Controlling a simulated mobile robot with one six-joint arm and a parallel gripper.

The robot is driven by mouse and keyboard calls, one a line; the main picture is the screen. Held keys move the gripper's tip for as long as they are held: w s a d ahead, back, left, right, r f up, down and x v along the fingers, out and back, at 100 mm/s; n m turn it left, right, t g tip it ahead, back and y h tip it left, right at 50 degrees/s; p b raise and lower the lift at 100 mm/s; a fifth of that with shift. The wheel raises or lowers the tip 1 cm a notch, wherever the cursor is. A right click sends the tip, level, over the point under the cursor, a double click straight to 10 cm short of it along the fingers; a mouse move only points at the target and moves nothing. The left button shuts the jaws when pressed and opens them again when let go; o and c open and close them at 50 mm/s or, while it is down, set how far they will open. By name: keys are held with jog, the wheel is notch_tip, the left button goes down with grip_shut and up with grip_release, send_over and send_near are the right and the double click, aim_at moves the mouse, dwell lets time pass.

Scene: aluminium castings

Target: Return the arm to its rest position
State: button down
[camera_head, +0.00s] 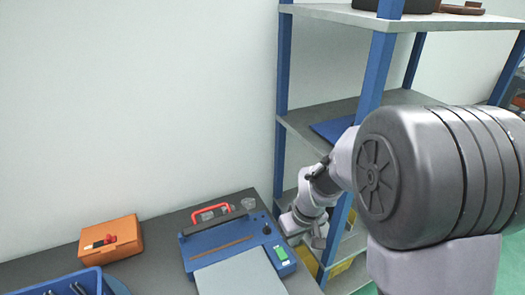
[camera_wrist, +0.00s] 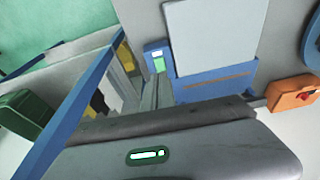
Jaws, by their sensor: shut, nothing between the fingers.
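My arm reaches in from the right of the head view and bends down in front of the blue-posted shelf. My gripper (camera_head: 314,240) hangs low by the right end of the grey bench, beside the blue device. In the wrist view my gripper's fingers (camera_wrist: 150,92) are together, with nothing held between them. The fingertips are small and partly hidden in the head view.
The shelf (camera_head: 330,119) with blue posts stands close around my arm. On the bench (camera_head: 155,262) are a blue device (camera_head: 235,240) with a grey plate, an orange box (camera_head: 110,241) and a blue bin (camera_head: 62,284). Yellow bins sit low on the shelf.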

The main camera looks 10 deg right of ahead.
jog(key=s+a+r+m+t+b, duration=0.1)
jog(key=s+a+r+m+b, duration=0.1)
jog(key=s+b, duration=0.4)
jog(key=s+a+r+m+t+y+b, duration=0.1)
jog(key=s+m+b, duration=0.4)
jog(key=s, duration=0.9)
jog(key=shift+s+a+r+m+t+b, duration=0.35)
jog(key=shift+a+r+t+b, duration=0.3)
jog(key=shift+a+r, duration=0.25)
jog(key=shift+s, duration=0.1)
